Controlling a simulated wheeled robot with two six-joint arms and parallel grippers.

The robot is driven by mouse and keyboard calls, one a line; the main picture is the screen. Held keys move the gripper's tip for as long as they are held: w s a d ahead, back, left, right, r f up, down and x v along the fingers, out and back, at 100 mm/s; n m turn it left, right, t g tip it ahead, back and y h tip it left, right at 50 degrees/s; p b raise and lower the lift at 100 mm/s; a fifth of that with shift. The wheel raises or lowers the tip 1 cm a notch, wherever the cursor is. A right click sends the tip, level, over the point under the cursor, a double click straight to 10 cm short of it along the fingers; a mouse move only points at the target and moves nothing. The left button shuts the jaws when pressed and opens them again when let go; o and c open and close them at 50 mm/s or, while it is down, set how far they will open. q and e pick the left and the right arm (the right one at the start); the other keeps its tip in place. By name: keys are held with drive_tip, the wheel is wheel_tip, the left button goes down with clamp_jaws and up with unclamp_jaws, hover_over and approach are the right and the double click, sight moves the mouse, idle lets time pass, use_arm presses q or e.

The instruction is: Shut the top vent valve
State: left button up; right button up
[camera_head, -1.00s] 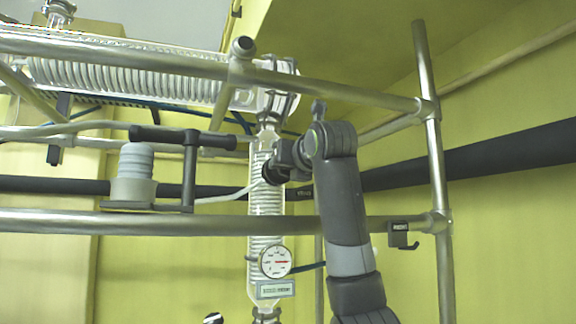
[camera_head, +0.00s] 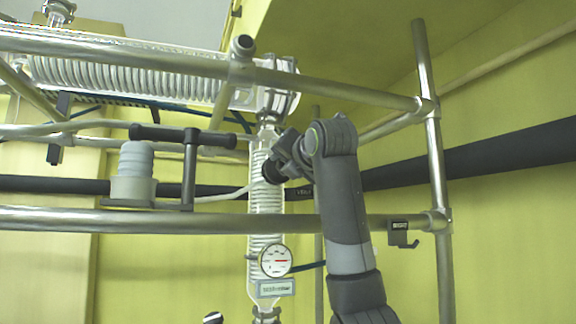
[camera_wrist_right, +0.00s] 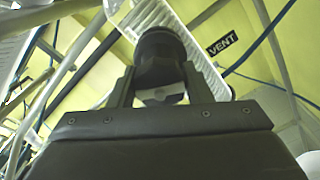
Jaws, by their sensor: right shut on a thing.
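The vent valve shows as a dark round knob (camera_wrist_right: 160,50) between my right gripper's fingers in the right wrist view. A black tag reading VENT (camera_wrist_right: 222,43) is beside it. In the head view the knob (camera_head: 272,171) is in front of the upright glass coil condenser (camera_head: 268,205), just below its upper joint. My right gripper (camera_head: 283,161) reaches it from the right and is shut on it. The fingers (camera_wrist_right: 158,85) stand on both sides of the knob. The valve's stem is hidden, so its setting cannot be told. My left gripper is out of view.
Metal frame rails (camera_head: 340,91) cross above the gripper, and another rail (camera_head: 150,222) runs below it. A round dial gauge (camera_head: 275,261) is low on the condenser. A grey stirrer-like fitting with a black bracket (camera_head: 189,165) stands to the left.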

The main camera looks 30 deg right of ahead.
drive_tip(key=m+b, duration=0.1)
drive_tip(key=m, duration=0.4)
drive_tip(key=shift+m, duration=0.4)
drive_tip(key=m+b, duration=0.1)
drive_tip(key=m, duration=0.4)
drive_tip(key=shift+f, duration=0.1)
drive_tip(key=m+b, duration=0.1)
drive_tip(key=m, duration=0.4)
drive_tip(key=shift+f+m+b, duration=0.1)
drive_tip(key=shift+m+b, duration=0.25)
drive_tip(key=shift+m, duration=0.05)
drive_tip(key=m+b, duration=0.1)
drive_tip(key=m, duration=0.4)
drive_tip(key=m+b, duration=0.2)
drive_tip(key=m, duration=0.3)
drive_tip(key=shift+m, duration=0.4)
drive_tip(key=m+b, duration=0.1)
drive_tip(key=m, duration=0.3)
drive_tip(key=shift+a+m, duration=0.1)
drive_tip(key=shift+m, duration=0.2)
drive_tip(key=m+b, duration=0.1)
drive_tip(key=m, duration=0.9)
drive_tip(key=shift+m+b, duration=0.4)
drive_tip(key=m, duration=0.4)
drive_tip(key=shift+m, duration=0.3)
drive_tip(key=m+b, duration=0.1)
drive_tip(key=m, duration=0.9)
drive_tip(key=shift+m, duration=0.4)
drive_tip(key=m, duration=0.4)
drive_tip(key=shift+b, duration=0.3)
